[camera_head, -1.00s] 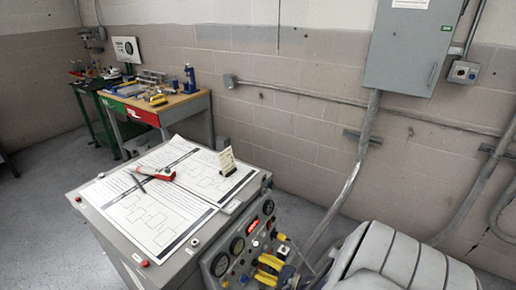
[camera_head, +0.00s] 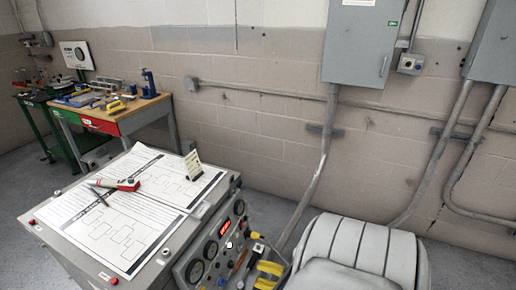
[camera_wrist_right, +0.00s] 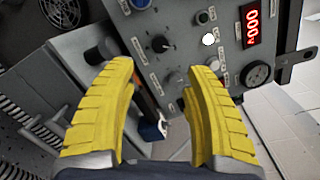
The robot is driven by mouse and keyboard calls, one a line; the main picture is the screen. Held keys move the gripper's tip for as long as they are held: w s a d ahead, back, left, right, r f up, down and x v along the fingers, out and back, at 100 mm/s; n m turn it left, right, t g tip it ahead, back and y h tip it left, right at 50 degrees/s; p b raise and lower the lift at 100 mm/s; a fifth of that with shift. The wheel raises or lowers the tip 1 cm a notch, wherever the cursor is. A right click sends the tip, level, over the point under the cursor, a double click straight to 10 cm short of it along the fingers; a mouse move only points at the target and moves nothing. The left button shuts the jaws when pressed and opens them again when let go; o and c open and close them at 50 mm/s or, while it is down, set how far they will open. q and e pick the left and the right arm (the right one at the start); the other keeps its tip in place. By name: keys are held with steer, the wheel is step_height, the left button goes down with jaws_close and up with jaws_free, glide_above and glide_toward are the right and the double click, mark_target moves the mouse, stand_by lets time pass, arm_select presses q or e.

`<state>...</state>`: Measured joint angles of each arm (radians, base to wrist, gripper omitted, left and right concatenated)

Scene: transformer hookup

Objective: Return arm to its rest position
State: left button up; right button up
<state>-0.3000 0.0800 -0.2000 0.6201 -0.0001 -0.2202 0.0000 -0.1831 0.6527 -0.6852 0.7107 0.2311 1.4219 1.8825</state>
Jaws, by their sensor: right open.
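My right gripper (camera_head: 267,276) has yellow ribbed fingers. It is at the bottom of the head view, just right of the sloped control panel (camera_head: 206,254) of the grey console. In the right wrist view the two fingers (camera_wrist_right: 158,78) are spread apart with nothing between them. Behind them the panel shows a black knob (camera_wrist_right: 162,44), a red lit display (camera_wrist_right: 251,26) and a blue-and-white plug or block (camera_wrist_right: 153,130). My left gripper is in no view.
Printed diagram sheets (camera_head: 113,237), a red-and-white tool (camera_head: 128,185) and a small upright card (camera_head: 193,165) are on the console top. A workbench (camera_head: 108,110) stands at the back left. Grey boxes (camera_head: 358,42) and conduits (camera_head: 326,160) are on the wall.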

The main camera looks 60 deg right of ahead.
stand_by(0.3)
steer(key=s+a+f+n+g+h, duration=0.1)
steer(key=s+a+f+n+g, duration=0.1)
steer(key=s+f+n+g, duration=0.4)
steer(key=s+a+f+n+g+h, duration=0.1)
steer(key=s+a+f+n, duration=0.1)
steer(key=f+n, duration=0.7)
steer(key=s+a+f+n+g+h, duration=0.1)
steer(key=s+a+f+n+g, duration=0.1)
steer(key=s+f+n+g, duration=0.4)
steer(key=s+a+f+n+g, duration=0.1)
steer(key=s+a+f, duration=0.3)
steer(key=a, duration=0.6)
steer(key=s+a+f+n+g, duration=0.1)
steer(key=s+a+f+n, duration=0.2)
steer(key=s+a, duration=0.6)
steer(key=shift+s+a+f+g, duration=0.3)
steer(key=shift+a+f, duration=0.15)
steer(key=shift+f, duration=0.35)
